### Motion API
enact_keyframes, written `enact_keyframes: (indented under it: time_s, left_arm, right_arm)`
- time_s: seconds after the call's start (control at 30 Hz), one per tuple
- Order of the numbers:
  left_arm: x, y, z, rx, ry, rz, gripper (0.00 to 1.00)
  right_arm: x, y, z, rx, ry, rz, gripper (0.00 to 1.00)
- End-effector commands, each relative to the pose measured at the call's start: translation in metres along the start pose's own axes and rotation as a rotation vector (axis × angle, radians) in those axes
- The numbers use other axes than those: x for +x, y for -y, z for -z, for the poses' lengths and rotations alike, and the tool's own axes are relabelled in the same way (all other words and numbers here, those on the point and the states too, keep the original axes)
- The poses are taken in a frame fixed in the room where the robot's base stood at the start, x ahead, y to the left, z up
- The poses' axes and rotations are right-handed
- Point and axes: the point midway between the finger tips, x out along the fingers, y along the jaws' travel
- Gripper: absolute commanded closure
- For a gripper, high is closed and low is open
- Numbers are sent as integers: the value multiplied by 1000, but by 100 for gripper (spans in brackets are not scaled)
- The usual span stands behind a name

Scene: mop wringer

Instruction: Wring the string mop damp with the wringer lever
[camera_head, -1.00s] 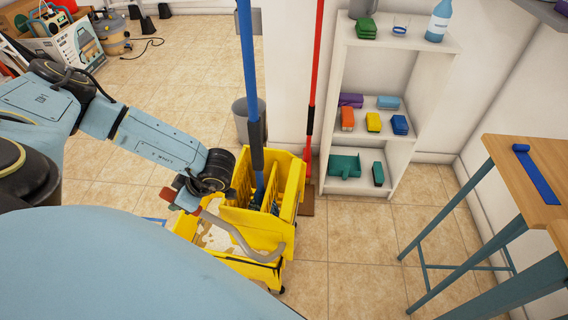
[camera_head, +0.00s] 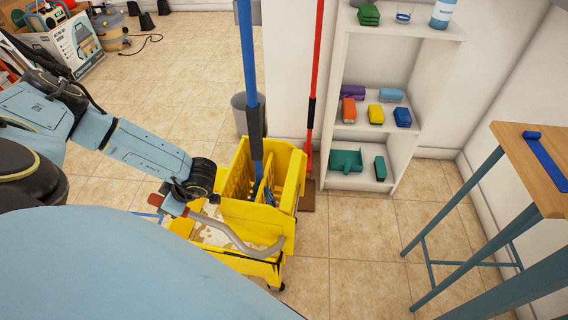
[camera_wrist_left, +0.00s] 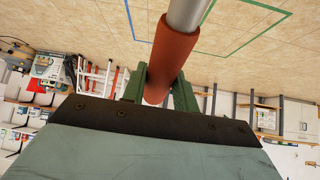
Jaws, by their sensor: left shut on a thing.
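The yellow mop bucket with its wringer (camera_head: 291,178) stands on the tiled floor at the centre of the head view. The string mop's blue handle (camera_head: 248,55) rises from the wringer, and part of the mop head (camera_head: 265,194) shows between the yellow walls. The grey wringer lever (camera_head: 228,230) curves from the bucket's right side to my left gripper (camera_head: 176,205). In the left wrist view, my left gripper (camera_wrist_left: 158,90) is shut on the lever's red grip (camera_wrist_left: 172,52). My right gripper is out of view.
A white shelf (camera_head: 347,70) with cleaning items stands behind at right. A red-handled tool (camera_head: 315,75) leans on the wall beside it. A wooden-topped table (camera_head: 520,150) is at far right. A grey bin (camera_head: 238,108) stands behind the bucket. Floor between bucket and table is clear.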

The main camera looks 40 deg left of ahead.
Motion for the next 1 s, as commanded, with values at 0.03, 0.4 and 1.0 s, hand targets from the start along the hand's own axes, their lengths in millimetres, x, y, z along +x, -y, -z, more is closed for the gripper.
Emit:
enact_keyframes:
  time_s: [0.03, 0.4, 1.0]
  left_arm:
    - [12, 2, -7, 1, 0, 3, 100]
    - [31, 2, -13, 4, 3, 2, 100]
    - [86, 3, -50, 4, 6, 4, 100]
  right_arm:
    - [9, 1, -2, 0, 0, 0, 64]
    - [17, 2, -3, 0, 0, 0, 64]
    - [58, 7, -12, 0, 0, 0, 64]
